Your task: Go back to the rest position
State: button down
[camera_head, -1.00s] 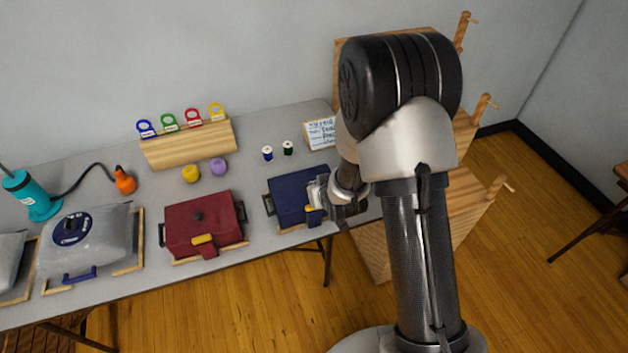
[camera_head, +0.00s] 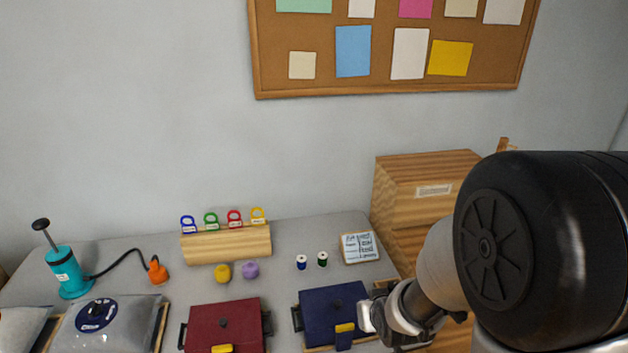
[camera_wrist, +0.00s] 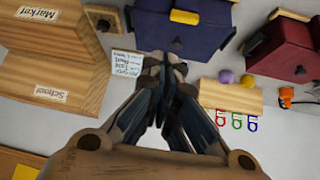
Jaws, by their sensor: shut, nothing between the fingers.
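My gripper (camera_wrist: 165,65) is shut and empty in the wrist view, its fingertips together in front of the blue box. In the head view my arm stands at the right, and the gripper end lies low beside the right side of the blue box (camera_head: 330,308), partly hidden by my arm. The blue box is closed, with a yellow latch on its front; it also shows at the top of the wrist view (camera_wrist: 190,28). I cannot tell from these views how far the fingertips are from it.
A maroon box (camera_head: 222,318), a grey bag (camera_head: 95,322) and a teal pump (camera_head: 70,272) stand on the grey table (camera_head: 290,285). Behind are a wooden block with coloured tags (camera_head: 228,246), yarn balls, spools and a note card (camera_head: 359,247). Wooden drawers (camera_head: 420,185) stand at the right.

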jog(key=s+d+r+g, duration=0.1)
jog(key=s+d+r, duration=0.1)
jog(key=s+r, duration=0.85)
jog(key=s+r+g, duration=0.1)
jog(key=s+r, duration=0.2)
jog(key=s, duration=0.4)
jog(key=s+r+m+g, duration=0.1)
jog(key=s+r, duration=0.3)
jog(key=s, duration=0.3)
jog(key=shift+a+r, duration=0.25)
jog(key=shift+r, duration=0.05)
